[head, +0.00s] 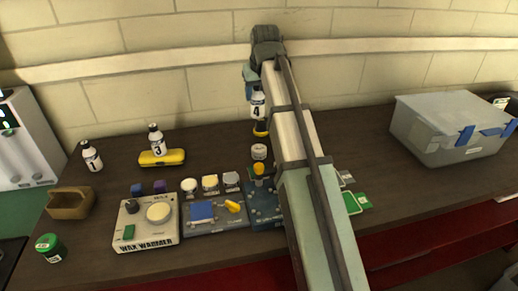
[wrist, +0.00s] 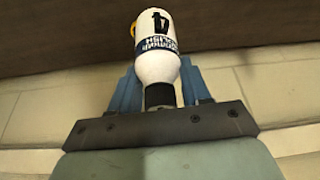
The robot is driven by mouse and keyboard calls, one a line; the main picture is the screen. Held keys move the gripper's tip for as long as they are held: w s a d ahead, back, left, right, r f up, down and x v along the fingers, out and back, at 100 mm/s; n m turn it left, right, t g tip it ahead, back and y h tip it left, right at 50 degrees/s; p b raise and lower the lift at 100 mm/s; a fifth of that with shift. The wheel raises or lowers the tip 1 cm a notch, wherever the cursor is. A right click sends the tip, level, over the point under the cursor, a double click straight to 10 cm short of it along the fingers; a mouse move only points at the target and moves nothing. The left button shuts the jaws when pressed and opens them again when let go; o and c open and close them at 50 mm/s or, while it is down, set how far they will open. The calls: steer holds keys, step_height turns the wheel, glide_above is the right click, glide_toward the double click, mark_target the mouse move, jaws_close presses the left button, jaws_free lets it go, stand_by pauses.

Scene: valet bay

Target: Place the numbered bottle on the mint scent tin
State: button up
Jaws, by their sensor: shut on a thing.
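My gripper (wrist: 161,88) is shut on a white bottle (wrist: 160,48) marked 4, with its blue fingers on either side of the dark neck. In the head view the number 4 bottle (head: 257,104) hangs roughly upright near the back wall, partly hidden by my arm. I cannot tell whether its base touches anything. A green round tin (head: 48,249) with a pale label stands at the front left; it may be the mint scent tin, but its lettering is too small to read. My gripper is far to the right of it and behind it.
Bottles marked 1 (head: 92,157) and 3 (head: 156,141) stand at left, the latter by a yellow case (head: 162,158). A wax warmer (head: 147,222), several small tins and a brown basket (head: 70,203) fill the front left. A clear bin (head: 447,130) stands right. A yellow object (head: 261,132) is below the held bottle.

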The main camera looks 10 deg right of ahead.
mark_target(259, 101)
steer(key=shift+s+f, duration=0.3)
steer(key=shift+s, duration=0.25)
steer(key=shift+s+f, duration=0.25)
steer(key=shift+s, duration=0.3)
steer(key=shift+s+f, duration=0.3)
steer(key=shift+f, duration=0.2)
steer(key=shift+w+f, duration=0.1)
steer(key=shift+f, duration=4.55)
steer(key=shift+f, duration=0.15)
steer(key=o, duration=1.2)
steer(key=shift+c, duration=0.2)
steer(key=v, duration=1.2)
steer(key=shift+a, duration=0.1)
